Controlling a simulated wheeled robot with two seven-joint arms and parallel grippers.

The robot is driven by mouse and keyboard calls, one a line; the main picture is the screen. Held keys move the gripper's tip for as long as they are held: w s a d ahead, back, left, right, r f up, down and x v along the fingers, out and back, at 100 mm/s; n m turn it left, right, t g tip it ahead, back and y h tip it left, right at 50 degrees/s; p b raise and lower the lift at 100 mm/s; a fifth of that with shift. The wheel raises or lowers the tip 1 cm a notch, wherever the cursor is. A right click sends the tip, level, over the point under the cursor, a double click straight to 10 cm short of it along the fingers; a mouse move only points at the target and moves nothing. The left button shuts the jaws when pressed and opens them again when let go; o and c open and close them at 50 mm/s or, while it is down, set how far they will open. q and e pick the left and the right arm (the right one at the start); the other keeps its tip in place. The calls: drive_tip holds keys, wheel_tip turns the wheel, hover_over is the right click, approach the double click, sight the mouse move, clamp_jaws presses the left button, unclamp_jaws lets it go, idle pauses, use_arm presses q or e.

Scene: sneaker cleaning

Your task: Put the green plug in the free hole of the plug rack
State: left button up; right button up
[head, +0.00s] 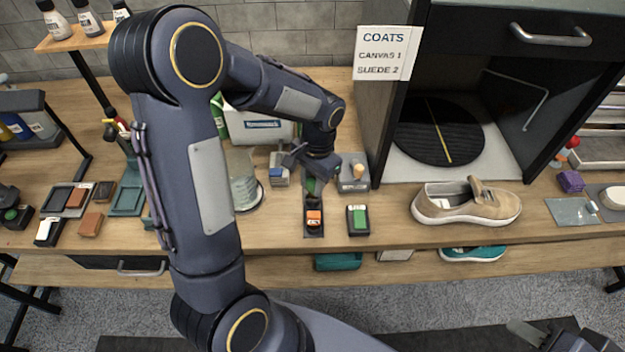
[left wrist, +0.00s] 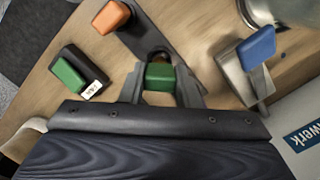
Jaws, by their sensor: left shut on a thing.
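My left gripper (head: 312,183) is shut on the green plug (left wrist: 160,77), which sits between its two fingers in the left wrist view (left wrist: 161,92). The plug rack (head: 323,231) is a dark narrow strip on the table. An orange plug (head: 314,217) stands in its near part and also shows in the left wrist view (left wrist: 111,16). The green plug is over the far part of the rack, beside a dark round hole (left wrist: 160,54) partly hidden by plug and fingers. I cannot tell whether it touches the rack. My right gripper (head: 528,333) shows partly at the bottom right.
A labelled black block with a green top (head: 358,219) stands right of the rack. A blue block on a metal stand (left wrist: 257,47) is close to the gripper. A glass beaker (head: 242,185) stands left. A tan sneaker (head: 466,203) and black cabinet (head: 560,75) are right.

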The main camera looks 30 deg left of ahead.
sight(313, 180)
use_arm(q)
drive_tip(key=shift+f+b, duration=0.75)
drive_tip(key=shift+f, duration=0.3)
drive_tip(key=o, duration=1)
drive_tip(key=shift+r, duration=0.1)
drive_tip(key=r, duration=0.4)
drive_tip(key=w+r, duration=0.1)
drive_tip(key=r, duration=0.2)
drive_tip(key=shift+d, duration=0.1)
drive_tip(key=shift+r, duration=0.35)
